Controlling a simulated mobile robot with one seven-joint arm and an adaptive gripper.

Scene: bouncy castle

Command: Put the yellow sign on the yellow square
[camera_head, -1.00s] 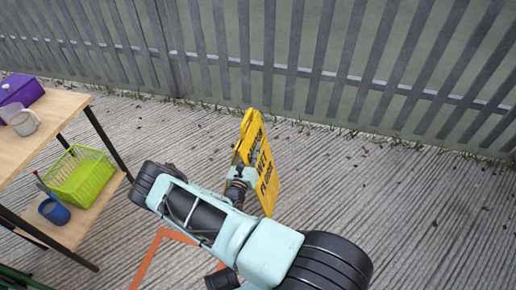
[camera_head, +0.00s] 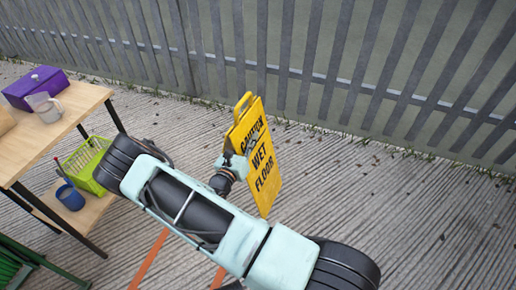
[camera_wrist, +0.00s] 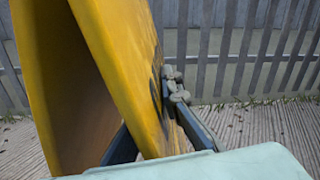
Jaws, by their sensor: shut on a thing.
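The yellow sign (camera_head: 262,160) is a folding floor sign reading "CAUTION WET FLOOR", with a handle loop on top. It stands roughly upright in the head view, just beyond my arm. My gripper (camera_head: 238,164) is shut on the left edge of its front panel. In the wrist view, the sign (camera_wrist: 115,60) fills the left side, its two panels spread in an inverted V, with dark fingers on either side of the nearer panel. An orange outline (camera_head: 150,258) on the ground shows partly beneath my arm. I cannot tell whether the sign touches the ground.
A wooden shelf table (camera_head: 75,108) stands at left, with a purple box (camera_head: 36,86), a pale cup (camera_head: 46,108), a green basket (camera_head: 88,160) and a blue cup (camera_head: 70,196). A green frame (camera_head: 30,265) is at lower left. A grey fence (camera_head: 300,60) runs behind. Ground at right is clear.

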